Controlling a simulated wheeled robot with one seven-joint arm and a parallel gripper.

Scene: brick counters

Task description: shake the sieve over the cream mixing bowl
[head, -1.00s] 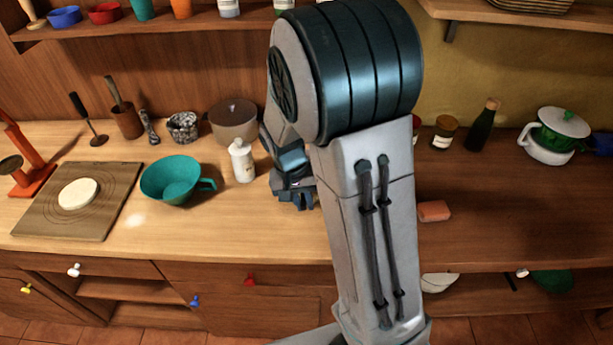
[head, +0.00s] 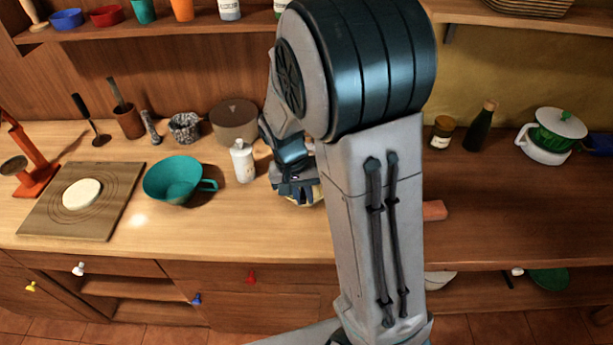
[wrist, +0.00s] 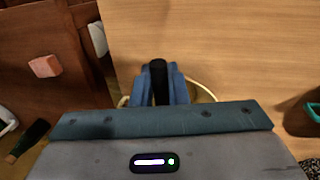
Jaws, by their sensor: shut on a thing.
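My gripper (head: 297,188) is low over the counter in the middle of the head view, partly behind my own arm. In the wrist view its fingers (wrist: 158,88) are shut on a black upright handle (wrist: 158,75), apparently the sieve's. The sieve's head is hidden behind the gripper. A thin pale-yellow curved rim (wrist: 203,88) shows beyond the fingers. A yellowish patch (head: 310,197) also shows under the gripper in the head view. I cannot tell whether these are the cream mixing bowl or part of the sieve.
A teal handled bowl (head: 172,180) and a white bottle (head: 242,161) stand left of the gripper. A brown pot (head: 234,122) is behind. A board (head: 118,198) with a pale disc lies farther left. An orange block (head: 434,210) lies right of my arm. The front counter is clear.

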